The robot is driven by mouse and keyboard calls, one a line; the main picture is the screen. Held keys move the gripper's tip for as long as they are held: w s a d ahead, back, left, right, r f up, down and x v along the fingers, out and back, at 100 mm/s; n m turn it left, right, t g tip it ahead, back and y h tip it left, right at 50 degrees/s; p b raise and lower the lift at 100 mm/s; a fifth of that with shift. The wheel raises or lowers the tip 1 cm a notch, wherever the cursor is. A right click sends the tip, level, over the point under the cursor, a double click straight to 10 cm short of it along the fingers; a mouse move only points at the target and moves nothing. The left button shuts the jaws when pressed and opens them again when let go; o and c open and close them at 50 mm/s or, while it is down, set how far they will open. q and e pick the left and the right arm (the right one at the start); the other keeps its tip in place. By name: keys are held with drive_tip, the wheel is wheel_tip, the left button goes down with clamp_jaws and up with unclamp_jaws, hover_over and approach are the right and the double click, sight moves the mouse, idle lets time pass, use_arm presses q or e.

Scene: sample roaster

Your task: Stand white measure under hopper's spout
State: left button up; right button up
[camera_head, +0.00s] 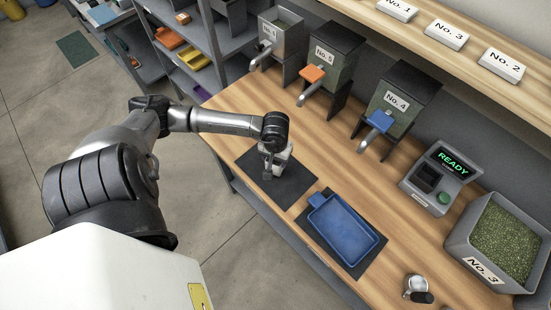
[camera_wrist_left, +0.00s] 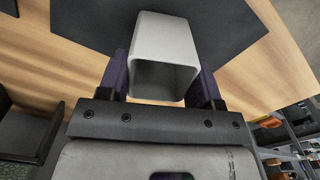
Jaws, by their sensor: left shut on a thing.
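The white measure (camera_wrist_left: 165,40) is a square-sided cup. In the wrist view it sits between the two dark fingers of my left gripper (camera_wrist_left: 162,78), which is shut on it. In the head view the measure (camera_head: 284,158) is partly hidden by my left gripper (camera_head: 268,165), over the left black mat (camera_head: 288,188). I cannot tell whether it touches the mat. Three hoppers stand along the back of the bench: a grey one (camera_head: 284,36) at left, No. 5 (camera_head: 333,57) with an orange piece at its spout (camera_head: 306,97), and No. 4 (camera_head: 403,97) with a blue piece at its spout (camera_head: 366,144).
A blue tray (camera_head: 345,228) lies on a second dark mat. A device reading READY (camera_head: 438,180) and a No. 3 bin of green beans (camera_head: 505,235) stand at right. A small metal cup (camera_head: 416,284) is near the front edge. Bench between mats and hoppers is clear.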

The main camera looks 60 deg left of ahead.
use_arm(q)
drive_tip(key=shift+f, duration=0.75)
drive_tip(key=shift+f, duration=0.15)
drive_tip(key=o, duration=0.9)
drive_tip(key=shift+o, duration=0.2)
